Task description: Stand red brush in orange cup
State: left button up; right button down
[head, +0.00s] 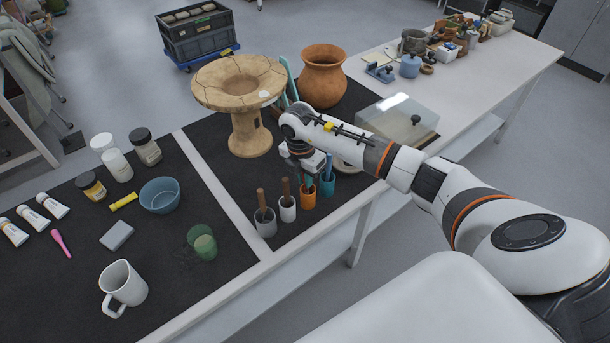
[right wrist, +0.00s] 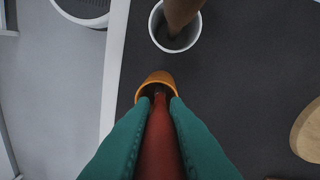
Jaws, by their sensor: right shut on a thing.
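The orange cup (head: 308,201) stands on the dark mat near its front edge, between a white cup and a blue cup. My right gripper (head: 306,172) is directly above it, pointing down. In the right wrist view the teal fingers (right wrist: 158,110) are shut on the red brush (right wrist: 160,142), one on each side of its handle. The brush's far end reaches into the mouth of the orange cup (right wrist: 156,78). How deep it sits, and whether it touches the bottom, is hidden. My left gripper is not in view.
A white cup (head: 288,213) and a grey cup (head: 265,227), each holding a brown handle, stand to the left. A blue cup (head: 327,189) is close on the right. A cracked pedestal dish (head: 250,135) and a terracotta pot (head: 323,80) stand behind.

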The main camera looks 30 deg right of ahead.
jog(key=c, duration=1.3)
grip_release()
jog(key=shift+c, duration=0.2)
jog(key=r, duration=0.4)
jog(key=r+b, duration=0.1)
jog(key=r, duration=0.3)
jog(key=a+r, duration=0.1)
jog(key=r, duration=0.3)
jog(key=shift+w, duration=0.2)
